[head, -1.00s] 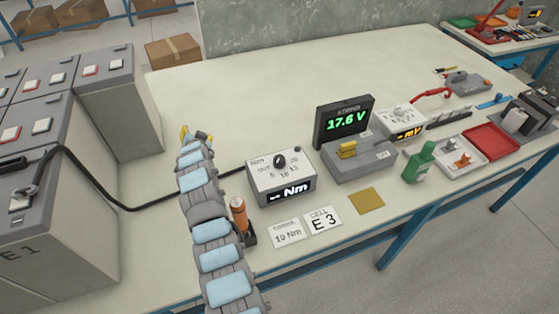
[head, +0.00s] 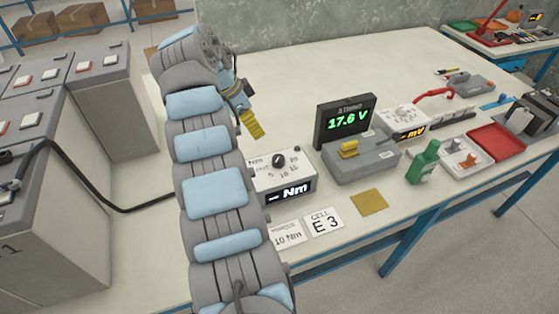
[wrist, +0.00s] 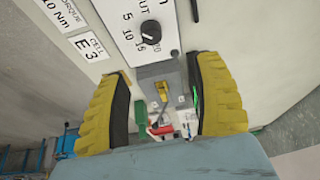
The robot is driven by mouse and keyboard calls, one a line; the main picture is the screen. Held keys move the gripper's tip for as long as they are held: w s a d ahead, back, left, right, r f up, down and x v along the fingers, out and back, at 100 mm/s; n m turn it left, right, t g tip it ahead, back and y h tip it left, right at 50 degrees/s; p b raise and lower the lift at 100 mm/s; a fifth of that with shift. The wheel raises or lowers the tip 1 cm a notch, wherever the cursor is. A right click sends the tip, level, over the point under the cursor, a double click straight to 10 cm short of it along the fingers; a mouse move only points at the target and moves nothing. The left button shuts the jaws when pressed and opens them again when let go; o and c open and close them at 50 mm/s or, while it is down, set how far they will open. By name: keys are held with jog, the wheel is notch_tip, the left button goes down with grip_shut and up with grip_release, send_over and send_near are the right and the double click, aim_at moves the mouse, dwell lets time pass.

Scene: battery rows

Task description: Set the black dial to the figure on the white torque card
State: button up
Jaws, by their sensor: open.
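The black dial (head: 279,159) sits on top of a white and grey box (head: 283,180) marked Nm, with figures printed around the dial. The box display reads "-- Nm". The dial also shows in the wrist view (wrist: 150,32), beyond my fingertips; which figure it points to is too small to tell. The white torque card (head: 287,234) reads 10 Nm and lies in front of the box, partly behind my arm. My gripper (head: 251,124), with yellow fingers, is above and behind the box's left side. In the wrist view my gripper (wrist: 168,88) is open and empty, apart from the dial.
A white card (head: 324,222) reading CELL E 3 lies beside the torque card. A grey unit (head: 361,158) with a 17.6 V display stands right of the box. A green bottle (head: 423,161) and red tray (head: 496,142) stand farther right. Grey battery blocks (head: 117,100) stand at left.

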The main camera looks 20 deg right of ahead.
aim_at(278, 158)
jog(key=b+x, duration=0.1)
jog(key=x, duration=0.4)
jog(key=s+b+x, duration=0.1)
jog(key=x, duration=0.5)
jog(key=b+x, duration=0.1)
jog(key=x, duration=0.4)
jog(key=shift+s+d+f, duration=0.3)
jog(key=shift+f, duration=0.05)
jog(key=c, duration=1.2)
